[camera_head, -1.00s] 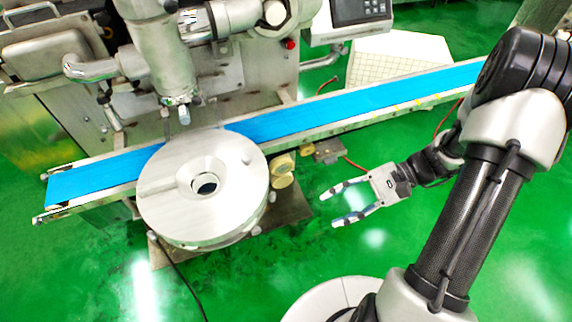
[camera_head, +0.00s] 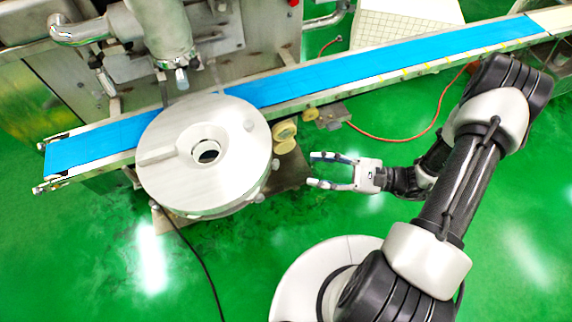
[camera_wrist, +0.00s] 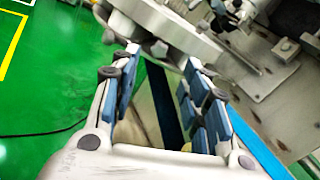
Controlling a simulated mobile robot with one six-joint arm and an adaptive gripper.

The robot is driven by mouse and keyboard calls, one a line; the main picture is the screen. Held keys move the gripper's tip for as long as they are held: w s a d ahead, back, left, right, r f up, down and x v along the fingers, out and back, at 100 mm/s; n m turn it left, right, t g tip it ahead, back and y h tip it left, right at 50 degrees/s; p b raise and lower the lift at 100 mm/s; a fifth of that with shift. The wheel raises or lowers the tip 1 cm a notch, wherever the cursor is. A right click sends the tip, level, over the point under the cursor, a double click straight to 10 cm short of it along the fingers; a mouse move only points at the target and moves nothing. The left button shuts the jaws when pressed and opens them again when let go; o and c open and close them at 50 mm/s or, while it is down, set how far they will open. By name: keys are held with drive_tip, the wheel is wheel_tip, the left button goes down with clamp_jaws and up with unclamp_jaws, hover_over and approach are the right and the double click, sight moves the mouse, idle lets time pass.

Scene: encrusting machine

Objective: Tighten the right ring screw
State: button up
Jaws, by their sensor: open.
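The round metal ring unit (camera_head: 175,135) sits in front of the blue conveyor in the head view, with a hole near its middle. Small pale knobs show at its right edge: an upper one (camera_head: 249,125) and a lower one (camera_head: 260,197). I cannot tell for sure which is the right ring screw. In the wrist view a lobed metal knob (camera_wrist: 157,48) lies beyond the fingertips, under the disc rim (camera_wrist: 165,22). My gripper (camera_head: 318,170) is open and empty, right of the ring unit and apart from it. Its blue-padded fingers (camera_wrist: 160,75) frame the wrist view.
The blue conveyor (camera_head: 370,75) runs behind the ring unit. Beige rollers (camera_head: 285,138) and a small metal block (camera_head: 333,116) with a red cable lie between it and my gripper. A dark cable (camera_head: 200,260) crosses the green floor. The floor around my gripper is clear.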

sight(274, 165)
drive_tip(key=b+x, duration=0.1)
drive_tip(key=x, duration=0.8)
drive_tip(key=shift+d, duration=0.1)
drive_tip(key=shift+c, duration=0.4)
clamp_jaws()
